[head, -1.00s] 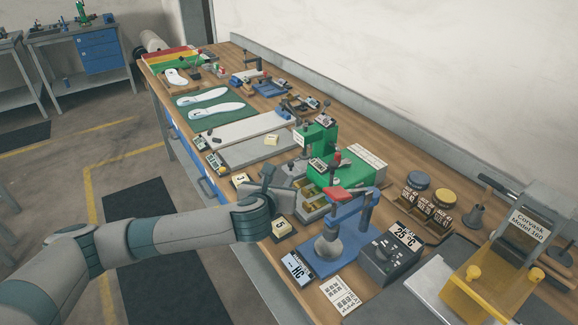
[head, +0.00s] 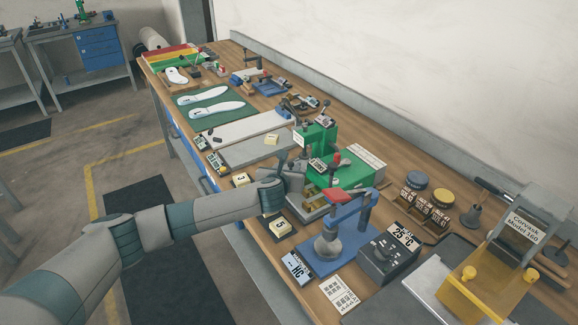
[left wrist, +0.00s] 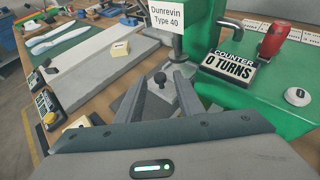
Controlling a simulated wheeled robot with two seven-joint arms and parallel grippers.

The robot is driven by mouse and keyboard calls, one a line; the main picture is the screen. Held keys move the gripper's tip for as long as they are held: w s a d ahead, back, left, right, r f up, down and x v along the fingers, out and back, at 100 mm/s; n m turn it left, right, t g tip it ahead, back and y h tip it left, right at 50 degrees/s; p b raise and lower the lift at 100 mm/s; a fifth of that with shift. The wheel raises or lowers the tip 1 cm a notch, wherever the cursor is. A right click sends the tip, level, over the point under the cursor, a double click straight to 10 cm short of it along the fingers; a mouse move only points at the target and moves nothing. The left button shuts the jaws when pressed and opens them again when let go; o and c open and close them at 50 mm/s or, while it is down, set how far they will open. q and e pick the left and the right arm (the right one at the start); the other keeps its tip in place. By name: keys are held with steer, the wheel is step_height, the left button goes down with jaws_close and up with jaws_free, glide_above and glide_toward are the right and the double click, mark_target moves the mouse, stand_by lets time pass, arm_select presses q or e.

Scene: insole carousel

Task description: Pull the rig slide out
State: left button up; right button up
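The green rig (head: 317,138) stands mid-bench and carries a "Dunrevin Type 40" sign (left wrist: 168,14) in the left wrist view. A black ball knob (left wrist: 159,79) on a short stem, apparently the rig slide's handle, rises from a grey plate in front of the rig. My left gripper (head: 284,161) is at the rig's near side. In the left wrist view its two fingers (left wrist: 161,88) are apart, with the knob showing between the tips. I cannot tell whether they touch it. In the head view, my gripper hides the knob and much of the slide. My right gripper is not in view.
A counter reading 0 turns (left wrist: 228,68) sits on the rig's green base. The blue press with a red handle (head: 337,196) stands close to the right of my left gripper. A grey slab (head: 238,153) lies to the left. The floor in front is clear.

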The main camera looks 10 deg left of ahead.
arm_select(q)
steer(key=shift+w+f, duration=0.1)
steer(key=shift+w, duration=0.25)
jaws_close()
steer(key=shift+s+a+p, duration=0.15)
steer(key=shift+a+p, duration=0.05)
steer(key=shift+p, duration=0.1)
steer(key=s+a+p, duration=0.4)
steer(key=shift+s+a, duration=0.35)
steer(key=shift+s, duration=0.05)
steer(key=shift+s+a+p, duration=0.35)
